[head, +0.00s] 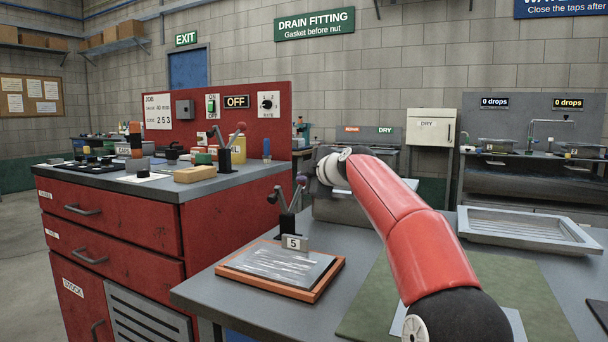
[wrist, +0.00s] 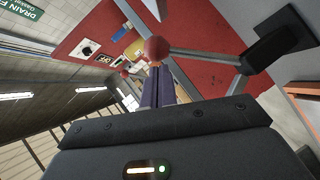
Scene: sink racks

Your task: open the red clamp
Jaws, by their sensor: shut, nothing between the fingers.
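A dark toggle clamp (head: 287,215) stands on the grey table behind the plate marked 5. Its lever is raised and ends in a ball knob that looks dull red in the head view. In the wrist view its red ball knob (wrist: 157,48) sits at the end of a thin lever from a black base (wrist: 280,45). My gripper (wrist: 156,70) is shut and empty, its tips right by this knob; I cannot tell whether they touch. A second clamp (head: 225,155), with a raised red knob, stands on the red cabinet. I cannot tell which clamp is the one called red.
An orange-edged tray (head: 310,292) with a grey slab lies in front of the near clamp. The red cabinet (head: 120,220), topped with blocks and small parts, stands to the left.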

